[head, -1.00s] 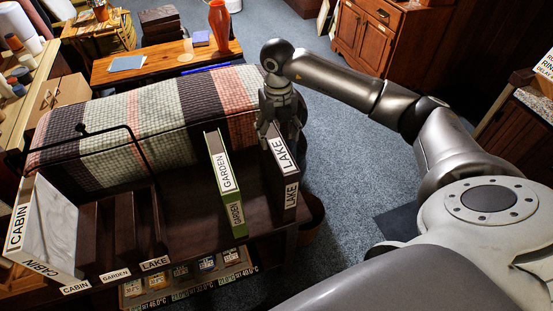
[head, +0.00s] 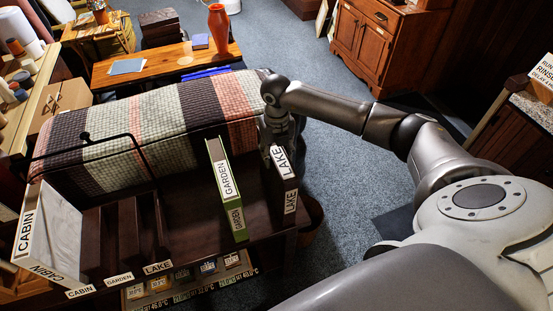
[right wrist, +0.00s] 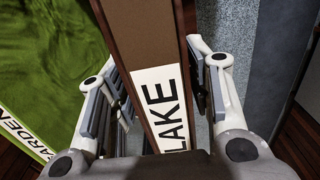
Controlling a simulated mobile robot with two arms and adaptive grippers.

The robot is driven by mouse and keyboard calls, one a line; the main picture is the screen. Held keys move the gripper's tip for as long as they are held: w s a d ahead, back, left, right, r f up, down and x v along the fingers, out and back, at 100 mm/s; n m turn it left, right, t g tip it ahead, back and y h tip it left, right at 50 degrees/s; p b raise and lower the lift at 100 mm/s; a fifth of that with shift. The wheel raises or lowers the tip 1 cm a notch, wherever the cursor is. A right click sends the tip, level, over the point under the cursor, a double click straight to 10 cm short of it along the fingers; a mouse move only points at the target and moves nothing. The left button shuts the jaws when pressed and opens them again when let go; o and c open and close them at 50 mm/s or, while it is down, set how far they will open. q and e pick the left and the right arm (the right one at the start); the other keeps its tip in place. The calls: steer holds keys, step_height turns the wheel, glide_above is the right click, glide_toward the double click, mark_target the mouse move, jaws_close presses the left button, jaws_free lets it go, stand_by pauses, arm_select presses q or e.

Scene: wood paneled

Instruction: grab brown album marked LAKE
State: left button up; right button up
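The brown album marked LAKE (head: 290,200) stands upright at the right end of the dark shelf top, its white labels facing me. In the right wrist view the LAKE album (right wrist: 150,50) runs between the two fingers of my right gripper (right wrist: 160,100). The fingers are open, one on each side of the album, with narrow gaps showing beside it. In the head view my right gripper (head: 277,140) is at the album's far upper end, its fingertips partly hidden. My left gripper is not in view.
A green GARDEN album (head: 228,190) stands just left of the LAKE album; its green cover also shows in the right wrist view (right wrist: 50,60). A white CABIN album (head: 50,235) stands at the left, beside dark slots labelled CABIN, GARDEN and LAKE. A striped woven roll (head: 150,115) lies behind.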

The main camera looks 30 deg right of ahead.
jaws_close()
steer(key=shift+w+r, duration=0.1)
steer(key=shift+w, duration=0.05)
